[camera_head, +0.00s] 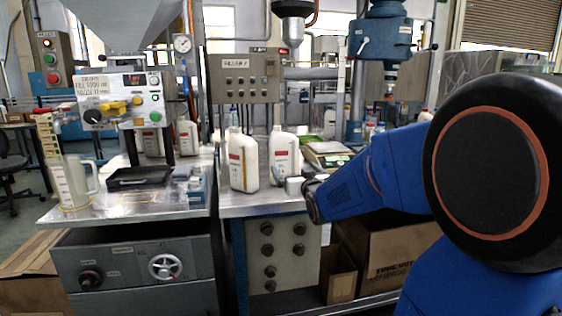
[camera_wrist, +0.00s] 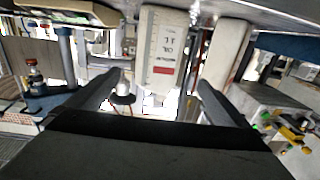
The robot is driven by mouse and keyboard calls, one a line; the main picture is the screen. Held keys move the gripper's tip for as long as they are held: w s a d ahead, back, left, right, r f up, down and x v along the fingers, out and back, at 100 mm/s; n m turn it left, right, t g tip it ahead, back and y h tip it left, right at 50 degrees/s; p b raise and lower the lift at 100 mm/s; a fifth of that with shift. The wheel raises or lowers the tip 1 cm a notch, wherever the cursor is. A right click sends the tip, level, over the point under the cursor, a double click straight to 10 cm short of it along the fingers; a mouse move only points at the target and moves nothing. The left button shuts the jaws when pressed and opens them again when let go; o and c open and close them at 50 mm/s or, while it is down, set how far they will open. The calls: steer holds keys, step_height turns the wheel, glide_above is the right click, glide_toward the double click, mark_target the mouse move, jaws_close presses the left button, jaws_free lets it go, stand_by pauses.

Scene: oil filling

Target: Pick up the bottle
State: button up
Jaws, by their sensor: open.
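Two white jugs with red label patches stand upright on the metal bench in the head view: a left bottle (camera_head: 243,160) and a right bottle (camera_head: 284,153). My gripper (camera_head: 294,186) is low, at the right bottle's lower right side. The wrist view is upside down. There, one labelled bottle (camera_wrist: 163,50) shows between the open fingers of my gripper (camera_wrist: 160,78), with space on both sides. The other bottle (camera_wrist: 224,55) is to its right, beyond the right finger. Contact with either bottle cannot be seen.
A filler control box (camera_head: 243,78) stands behind the bottles. A scale-like device (camera_head: 328,152) sits right of them. A blue press (camera_head: 382,40) rises at the back right. On the left bench are a clear measuring jug (camera_head: 75,182) and a black tray (camera_head: 138,177).

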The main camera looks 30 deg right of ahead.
mark_target(285, 158)
steer(key=x, duration=1.1)
steer(key=shift+w+d, duration=0.1)
steer(key=shift+w, duration=0.1)
steer(key=shift+d+x, duration=0.1)
steer(key=shift+x, duration=1.25)
steer(key=shift+d+x, duration=0.15)
steer(key=shift+x, duration=1.15)
steer(key=shift+c, duration=0.6)
steer(key=shift+s, duration=0.1)
steer(key=c, duration=0.8)
